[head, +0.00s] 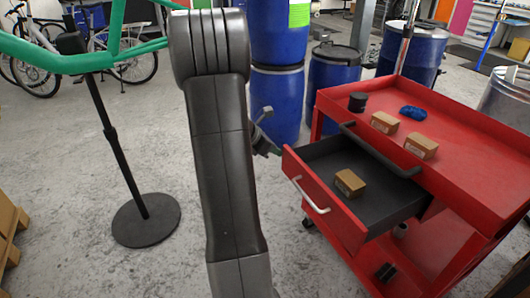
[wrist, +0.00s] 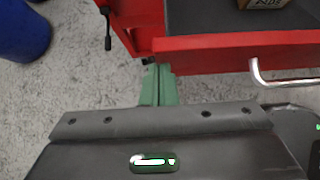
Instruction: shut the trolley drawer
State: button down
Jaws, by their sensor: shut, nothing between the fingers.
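The red trolley (head: 460,112) stands at the right in the head view. Its drawer (head: 325,209) is pulled out toward the left, with a dark inside, a silver handle (head: 311,196) and a small cardboard box (head: 349,182) in it. In the wrist view the red drawer front (wrist: 230,42) runs across the top, with its handle (wrist: 284,76) at the right. My gripper (wrist: 158,72) has green fingers, shut and empty, with the tips close to the drawer front's left end. I cannot tell whether they touch it. In the head view my arm mostly hides the gripper.
On the trolley top are two cardboard boxes (head: 384,123), a dark round item (head: 357,102) and a blue cloth-like item (head: 413,113). Blue drums (head: 276,105) stand behind. A bike stand's round base (head: 146,222) is at the left. The floor between the stand and trolley is clear.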

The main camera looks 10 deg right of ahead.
jog(key=w+d+p, duration=0.2)
jog(key=w+d, duration=0.1)
jog(key=d, duration=0.6)
jog(key=w+d+p, duration=0.2)
jog(key=w+d, duration=0.1)
jog(key=d, duration=0.6)
jog(key=shift+w+d, duration=0.2)
jog(key=shift+w, duration=0.15)
